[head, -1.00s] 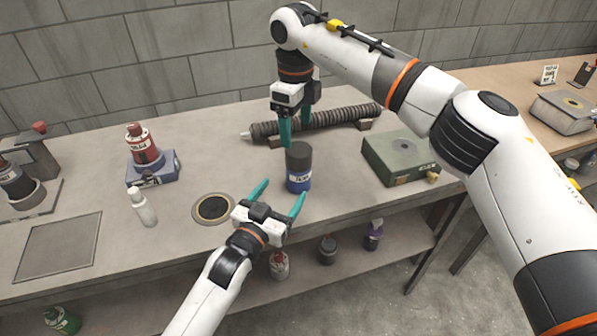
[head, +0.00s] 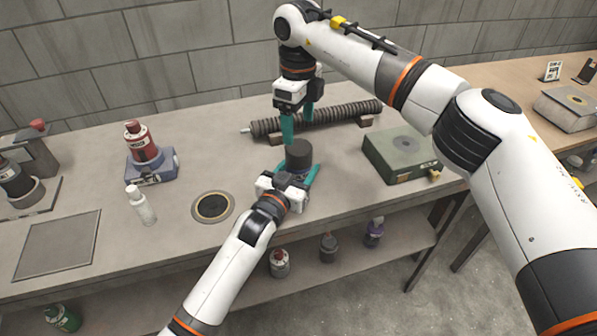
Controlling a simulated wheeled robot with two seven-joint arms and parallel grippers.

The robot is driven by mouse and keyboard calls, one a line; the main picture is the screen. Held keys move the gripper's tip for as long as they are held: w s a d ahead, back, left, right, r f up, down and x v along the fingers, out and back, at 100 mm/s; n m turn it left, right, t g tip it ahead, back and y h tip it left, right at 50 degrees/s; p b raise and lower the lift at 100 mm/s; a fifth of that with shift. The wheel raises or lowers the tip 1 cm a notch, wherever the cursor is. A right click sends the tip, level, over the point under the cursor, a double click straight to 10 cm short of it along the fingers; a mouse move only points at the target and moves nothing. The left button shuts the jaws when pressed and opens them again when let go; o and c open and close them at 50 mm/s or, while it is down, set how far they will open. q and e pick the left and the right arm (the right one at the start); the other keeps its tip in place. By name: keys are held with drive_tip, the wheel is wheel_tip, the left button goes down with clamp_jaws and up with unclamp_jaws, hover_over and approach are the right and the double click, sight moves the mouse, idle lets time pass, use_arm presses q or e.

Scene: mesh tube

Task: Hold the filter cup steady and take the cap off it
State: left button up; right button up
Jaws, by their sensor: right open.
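The filter cup, dark blue with a white label in the earlier view, stands upright on the bench; its dark grey cap (head: 299,155) shows on top, while most of its body is hidden behind my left gripper. My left gripper (head: 300,174) has its teal fingers low around the cup, one on each side; whether they press on it I cannot tell. My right gripper (head: 298,133) points down just above and behind the cap, open and empty, its fingers apart.
A ribbed hose (head: 335,117) lies behind the cup on blocks. A green box (head: 400,158) stands to the right. A round bench inset (head: 212,207), a white bottle (head: 141,206) and a red bottle (head: 141,143) on a blue block are to the left. Bottles stand on the lower shelf.

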sight(299, 146)
use_arm(q)
clamp_jaws()
use_arm(e)
drive_tip(key=m, duration=0.4)
drive_tip(key=shift+m, duration=0.3)
drive_tip(key=m, duration=0.7)
use_arm(q)
drive_tip(key=shift+f, duration=0.1)
use_arm(e)
drive_tip(key=m, duration=0.4)
drive_tip(key=shift+m, duration=0.3)
drive_tip(key=m, duration=0.5)
drive_tip(key=shift+m, duration=0.3)
drive_tip(key=shift+f+m, duration=0.15)
drive_tip(key=shift+m, duration=0.15)
drive_tip(key=shift+f, duration=3.9)
